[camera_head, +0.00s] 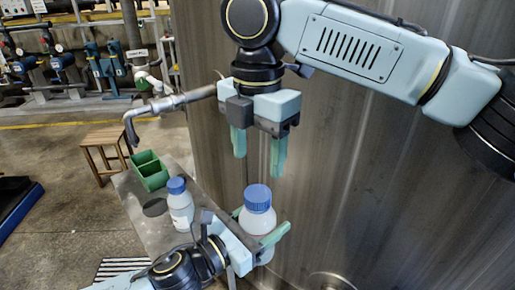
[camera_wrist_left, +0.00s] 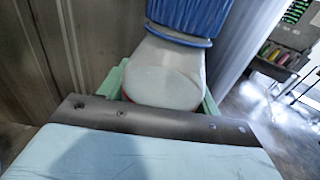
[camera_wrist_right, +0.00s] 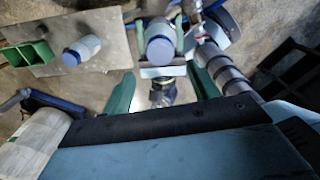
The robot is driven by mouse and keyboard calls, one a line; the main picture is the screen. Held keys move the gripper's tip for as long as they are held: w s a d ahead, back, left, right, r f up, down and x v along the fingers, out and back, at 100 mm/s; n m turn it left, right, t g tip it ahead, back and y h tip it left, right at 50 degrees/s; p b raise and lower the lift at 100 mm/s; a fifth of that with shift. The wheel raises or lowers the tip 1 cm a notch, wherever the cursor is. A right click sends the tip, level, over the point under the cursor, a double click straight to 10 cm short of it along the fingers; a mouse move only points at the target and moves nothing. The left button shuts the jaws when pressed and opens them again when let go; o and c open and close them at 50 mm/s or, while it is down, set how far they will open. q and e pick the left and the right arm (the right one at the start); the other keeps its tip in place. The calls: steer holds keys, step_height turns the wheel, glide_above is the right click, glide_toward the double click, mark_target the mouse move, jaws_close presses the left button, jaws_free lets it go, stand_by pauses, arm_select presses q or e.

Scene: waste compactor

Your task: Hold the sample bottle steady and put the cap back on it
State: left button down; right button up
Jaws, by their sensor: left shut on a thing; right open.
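A white sample bottle (camera_head: 258,221) with a blue cap (camera_head: 257,198) on its top is held upright between the green fingers of my left gripper (camera_head: 262,232). The left wrist view shows the bottle (camera_wrist_left: 165,72) close up, with the blue cap (camera_wrist_left: 190,15) over its neck. I cannot tell whether the cap is screwed tight. My right gripper (camera_head: 257,155) is open and empty, fingers down, above the capped bottle. In the right wrist view the bottle's blue cap (camera_wrist_right: 160,50) lies beyond the right fingers.
A second blue-capped bottle (camera_head: 180,208) stands on the metal table (camera_head: 135,196), left of my left gripper. A green two-part bin (camera_head: 150,172) sits at the table's back. A grey pipe with a tap (camera_head: 170,103) and a large metal wall (camera_head: 345,190) are close by.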

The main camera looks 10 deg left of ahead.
mark_target(257, 192)
stand_by(0.4)
steer(key=shift+f, duration=4)
